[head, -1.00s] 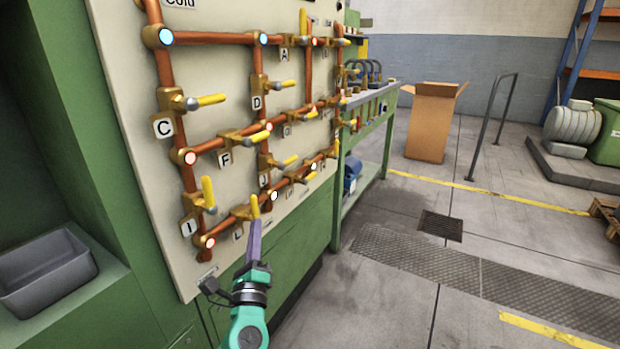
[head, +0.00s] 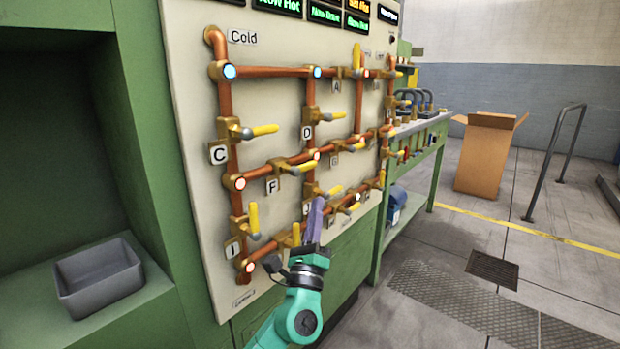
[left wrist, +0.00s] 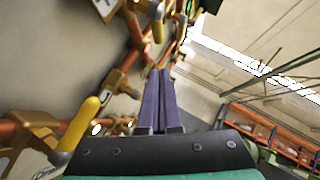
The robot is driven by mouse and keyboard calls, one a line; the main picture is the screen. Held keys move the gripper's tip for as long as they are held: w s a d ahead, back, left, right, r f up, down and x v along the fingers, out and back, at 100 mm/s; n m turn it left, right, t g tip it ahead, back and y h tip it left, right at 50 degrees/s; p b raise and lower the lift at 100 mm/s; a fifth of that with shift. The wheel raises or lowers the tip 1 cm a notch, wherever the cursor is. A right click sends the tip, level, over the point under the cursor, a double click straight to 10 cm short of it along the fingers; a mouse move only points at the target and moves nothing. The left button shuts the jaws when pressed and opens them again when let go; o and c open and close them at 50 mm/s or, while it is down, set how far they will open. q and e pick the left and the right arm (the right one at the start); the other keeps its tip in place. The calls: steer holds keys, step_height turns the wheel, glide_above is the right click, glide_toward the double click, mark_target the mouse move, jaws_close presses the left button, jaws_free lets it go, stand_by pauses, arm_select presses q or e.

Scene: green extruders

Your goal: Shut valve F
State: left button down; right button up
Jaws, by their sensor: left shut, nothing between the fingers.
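Valve F is on the pipe panel (head: 205,130), marked by the label F (head: 272,186). Its yellow handle (head: 303,166) points right, roughly along the sloping copper pipe. My left gripper (head: 317,201) is shut and empty, its purple fingers pointing up below and to the right of valve F, apart from its handle. In the left wrist view the closed fingers (left wrist: 160,73) reach toward the pipes. A yellow handle (left wrist: 80,124) lies to their left there; I cannot tell which valve it belongs to. My right gripper is not in view.
An upright yellow handle (head: 296,234) stands just left of my fingers. A grey bin (head: 98,280) sits at left. A green bench (head: 425,150) stands behind at right.

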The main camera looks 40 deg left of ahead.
mark_target(305, 167)
arm_select(q)
steer(key=a+r, duration=0.1)
steer(key=w+a+r+p, duration=0.1)
steer(key=r, duration=0.1)
steer(key=a+r+p, duration=0.1)
steer(key=shift+w+a+r, duration=0.1)
steer(key=shift+w+r, duration=0.15)
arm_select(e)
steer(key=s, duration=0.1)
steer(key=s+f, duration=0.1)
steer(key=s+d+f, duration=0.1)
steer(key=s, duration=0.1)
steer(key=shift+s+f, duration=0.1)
